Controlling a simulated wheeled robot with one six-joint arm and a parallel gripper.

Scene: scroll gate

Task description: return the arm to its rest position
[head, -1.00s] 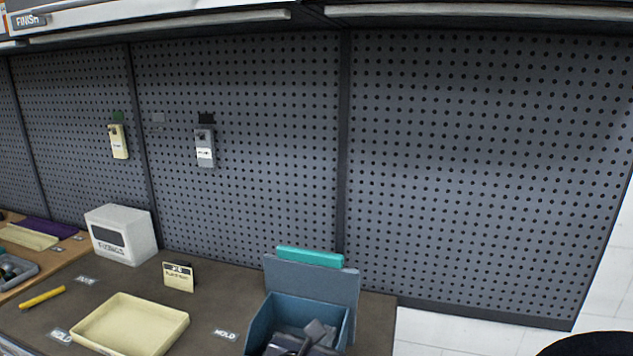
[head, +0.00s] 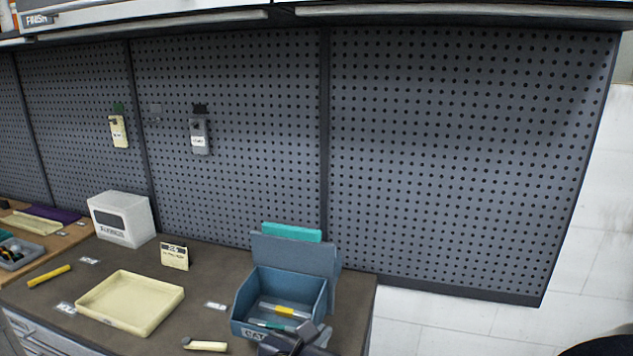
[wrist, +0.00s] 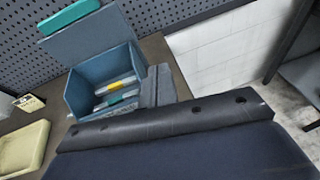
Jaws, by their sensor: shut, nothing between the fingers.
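My gripper (head: 316,334) shows at the bottom edge of the head view, in front of the lower right corner of the blue bin (head: 246,312). Its fingers look closed together, with nothing held. In the wrist view, the grey fingers (wrist: 157,86) point up beside the right side of the blue bin (wrist: 78,94). I cannot tell whether they touch it. A dark part of my own wrist fills the lower wrist view. Most of my arm is out of the head view.
Inside the bin lie a yellow-marked item (head: 285,311) and a green-marked one (head: 270,324). A cream tray (head: 130,325), a pale-handled tool (head: 207,346), a small sign (head: 174,256) and a white box (head: 122,219) stand or lie on the bench. Pegboard (head: 450,150) rises behind.

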